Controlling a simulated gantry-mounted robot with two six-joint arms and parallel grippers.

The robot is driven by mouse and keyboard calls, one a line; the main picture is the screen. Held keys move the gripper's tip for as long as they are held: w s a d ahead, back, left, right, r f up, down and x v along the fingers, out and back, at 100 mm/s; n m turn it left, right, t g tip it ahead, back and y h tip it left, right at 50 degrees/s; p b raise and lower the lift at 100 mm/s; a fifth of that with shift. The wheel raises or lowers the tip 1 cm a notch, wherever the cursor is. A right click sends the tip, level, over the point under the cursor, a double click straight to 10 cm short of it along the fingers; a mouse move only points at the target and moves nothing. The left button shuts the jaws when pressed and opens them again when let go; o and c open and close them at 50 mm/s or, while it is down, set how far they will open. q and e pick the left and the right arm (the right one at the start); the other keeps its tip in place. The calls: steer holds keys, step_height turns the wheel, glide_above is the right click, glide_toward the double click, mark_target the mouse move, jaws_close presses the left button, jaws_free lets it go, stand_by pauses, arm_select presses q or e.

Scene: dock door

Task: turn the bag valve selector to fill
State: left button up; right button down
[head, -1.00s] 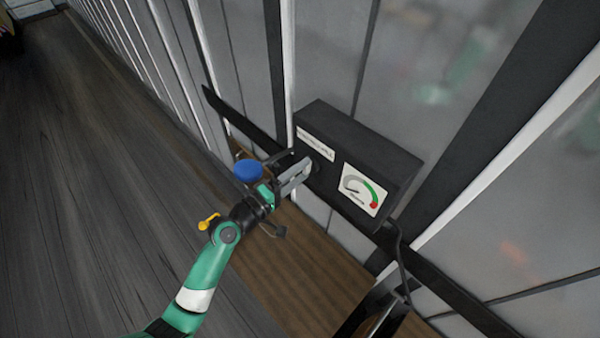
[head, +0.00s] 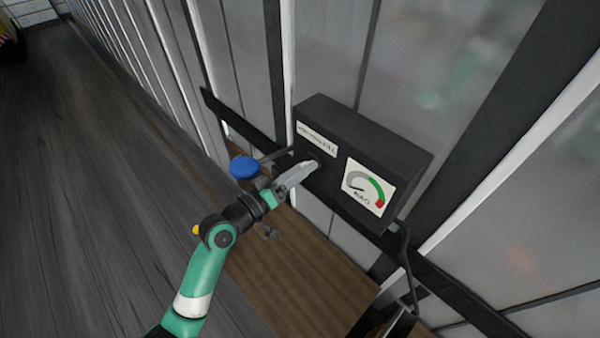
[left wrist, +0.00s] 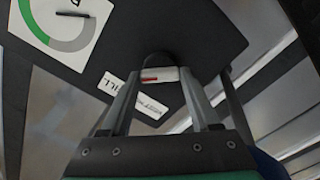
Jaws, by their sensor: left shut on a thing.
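The valve control is a black box (head: 375,142) on the wall panels, with a white label strip (head: 317,140) whose end seems to read FILL, and a BAG gauge (head: 368,188) with grey, green and red bands. My left gripper (head: 306,170) reaches the box's front face below the label and is shut on the selector knob. In the left wrist view the knob (left wrist: 158,74), pale with a red mark, sits between the fingertips, and the label (left wrist: 133,97) shows beside it. The fingers largely hide the knob in the head view. My right gripper is not in view.
A blue disc (head: 244,167) sits close beside my left wrist, at the left of the box. A dark rail (head: 455,290) runs along the wall under the box, and a cable (head: 408,262) hangs at its right. The wooden floor (head: 90,200) at left is clear.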

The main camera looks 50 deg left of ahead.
arm_select(q)
steer(key=shift+m, duration=0.3)
steer(key=o, duration=1.4)
steer(key=shift+c, duration=0.2)
steer(key=s+b, duration=0.1)
steer(key=s, duration=1)
steer(key=shift+s, duration=0.35)
steer(key=shift+d, duration=0.2)
